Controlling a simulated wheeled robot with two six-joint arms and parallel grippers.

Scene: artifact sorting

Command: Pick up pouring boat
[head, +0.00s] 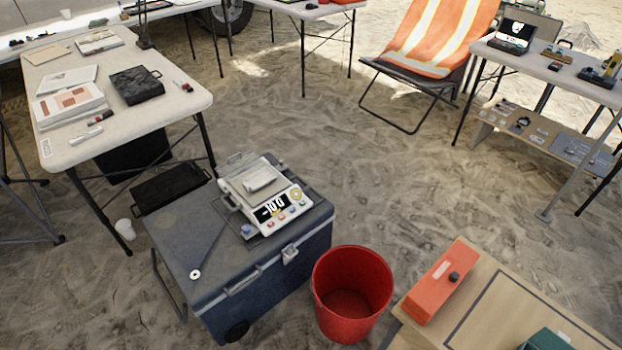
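A small pale boat-shaped dish, which looks like the pouring boat (260,179), sits on the pan of a white digital scale (290,219). The scale has a lit display and coloured buttons, and it stands on the lid of a blue-grey cooler box (185,246). Neither of my grippers shows in the head view.
A red bucket (352,290) stands right of the cooler. A wooden table (470,310) with an orange box (441,283) is at the lower right. A white table (185,106) is at the left, and an orange striped chair (437,38) is behind.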

